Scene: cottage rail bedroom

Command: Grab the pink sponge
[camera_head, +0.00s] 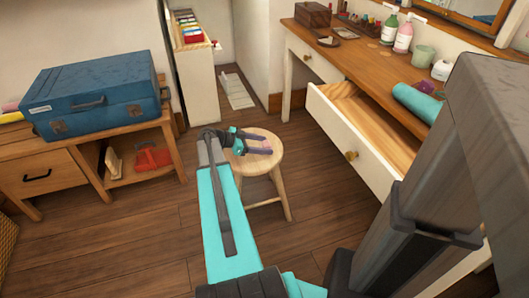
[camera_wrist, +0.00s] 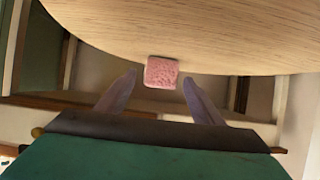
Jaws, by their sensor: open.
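The pink sponge (camera_wrist: 161,72) is a small block lying on the wooden stool (camera_wrist: 220,35), near the edge of the round seat in the wrist view. My gripper (camera_wrist: 160,88) is open. Its two fingers point toward the sponge, one on each side, and the sponge lies between and slightly beyond the tips. In the head view my gripper (camera_head: 262,142) is over the stool seat (camera_head: 262,163), and a bit of pink shows by the fingers. The gripper partly hides the sponge there. Whether the fingers touch the sponge I cannot tell.
A desk (camera_head: 345,45) with an open drawer (camera_head: 360,130) stands right of the stool, holding bottles, a green cup and a teal roll (camera_head: 417,102). A blue suitcase (camera_head: 95,92) lies on a low wooden cabinet at left. Floor (camera_head: 130,240) around the stool is clear.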

